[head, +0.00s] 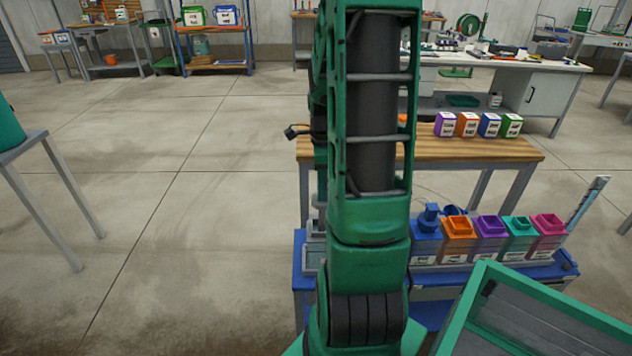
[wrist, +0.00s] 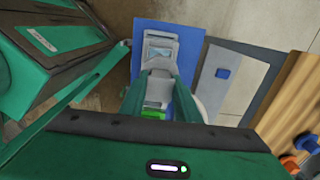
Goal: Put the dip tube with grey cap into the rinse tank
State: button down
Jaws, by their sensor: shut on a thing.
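In the wrist view my gripper (wrist: 158,85) points down over a blue surface, its two green fingers shut on a grey piece (wrist: 158,68). This looks like the grey cap of the dip tube; the tube itself I cannot make out. In the head view my own arm hides the gripper.
The blue cart (head: 565,269) has a tilted pale bar (head: 588,203) at its right end. Behind it a wooden bench (head: 435,149) carries several labelled boxes (head: 467,124). A grey table (head: 25,146) stands at the left. The floor (head: 200,220) between is clear.

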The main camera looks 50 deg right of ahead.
jog(key=shift+f, duration=4.4)
jog(key=c, duration=1.3)
grip_release()
jog(key=shift+o, duration=0.2)
notch_tip(320, 180, up, 11)
jog(key=shift+f, duration=0.15)
